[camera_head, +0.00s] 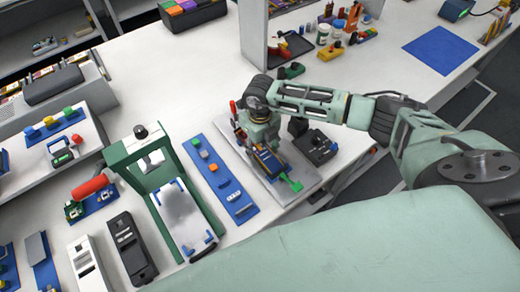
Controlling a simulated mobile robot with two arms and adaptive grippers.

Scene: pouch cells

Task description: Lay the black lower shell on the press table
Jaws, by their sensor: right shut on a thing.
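My right gripper (268,160) reaches down over a grey plate right of the middle. It is shut on a dark, flat piece with blue and yellowish edges; the arm partly hides it, and I cannot tell whether it is the black lower shell. The green press (128,170) with a red handle stands to the left. Its pale press table (185,222) has blue corner pieces and a greyish, shiny surface. A long black casing (131,250) lies on the bench left of the press table, apart from it. My left gripper is not in view.
A blue strip (221,178) with small parts lies between the press and the grey plate (300,183). A white casing (86,264) lies at the lower left.

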